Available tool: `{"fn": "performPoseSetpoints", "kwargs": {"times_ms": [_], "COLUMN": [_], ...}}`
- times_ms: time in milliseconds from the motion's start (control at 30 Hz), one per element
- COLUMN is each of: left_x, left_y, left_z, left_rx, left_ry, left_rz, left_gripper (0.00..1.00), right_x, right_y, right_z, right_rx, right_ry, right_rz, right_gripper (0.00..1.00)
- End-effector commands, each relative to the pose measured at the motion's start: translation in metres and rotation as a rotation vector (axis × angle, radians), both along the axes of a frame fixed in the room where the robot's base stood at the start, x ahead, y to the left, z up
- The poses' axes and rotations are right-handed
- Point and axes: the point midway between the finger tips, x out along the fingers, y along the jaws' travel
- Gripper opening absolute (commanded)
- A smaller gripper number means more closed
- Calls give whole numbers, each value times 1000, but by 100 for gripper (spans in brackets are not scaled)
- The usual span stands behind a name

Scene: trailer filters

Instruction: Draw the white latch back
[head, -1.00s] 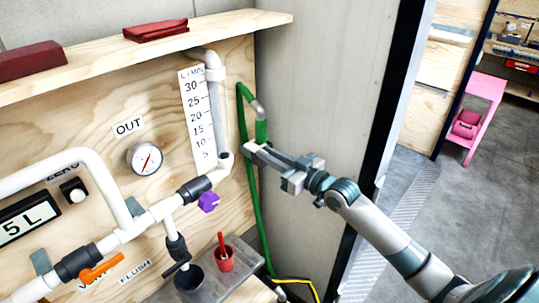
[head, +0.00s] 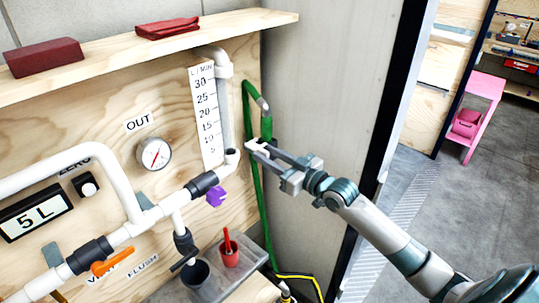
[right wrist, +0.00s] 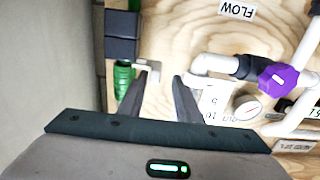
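My right gripper (head: 254,149) is open and reaches left to the green hose fitting beside the board's right edge. In the right wrist view its two dark fingers (right wrist: 164,82) stand apart with nothing gripped between them. A small whitish piece (right wrist: 147,68), probably the latch, shows just beyond the left finger's tip, beside the green fitting (right wrist: 123,76) and a dark block (right wrist: 121,47). I cannot tell whether the finger touches it. In the head view, the fingertips largely cover that spot. My left gripper is in neither view.
White pipes (head: 130,200) with a purple knob (head: 216,196), an orange valve handle (head: 112,262) and a gauge (head: 154,154) lie left of the gripper. A shelf (head: 225,27) runs above. The green hose (head: 256,210) hangs below the fitting. A grey wall stands right.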

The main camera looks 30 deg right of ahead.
Motion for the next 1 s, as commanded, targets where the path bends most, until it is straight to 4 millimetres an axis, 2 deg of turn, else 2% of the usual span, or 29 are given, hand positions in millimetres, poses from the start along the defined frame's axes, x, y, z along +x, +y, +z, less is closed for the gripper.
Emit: {"fn": "performPoseSetpoints", "kwargs": {"times_ms": [100, 267, 467, 1000], "left_x": [0, 0, 1, 0], "left_y": [-7, -5, -3, 3], "left_z": [0, -1, -6, -32], "left_rx": [-6, -5, -3, 3], "left_ry": [-1, -1, -1, -1], "left_rz": [1, 1, 0, -2], "left_gripper": [0, 0, 0, 0], "right_x": [0, -1, -12, -84], "right_y": [-1, -2, -6, -28], "right_z": [1, 0, -1, -2], "right_rx": [-2, -3, -3, -6], "right_ry": [-2, -2, -2, 0], "right_rz": [-2, -3, -3, 0], "right_gripper": [31, 31, 31, 31]}}
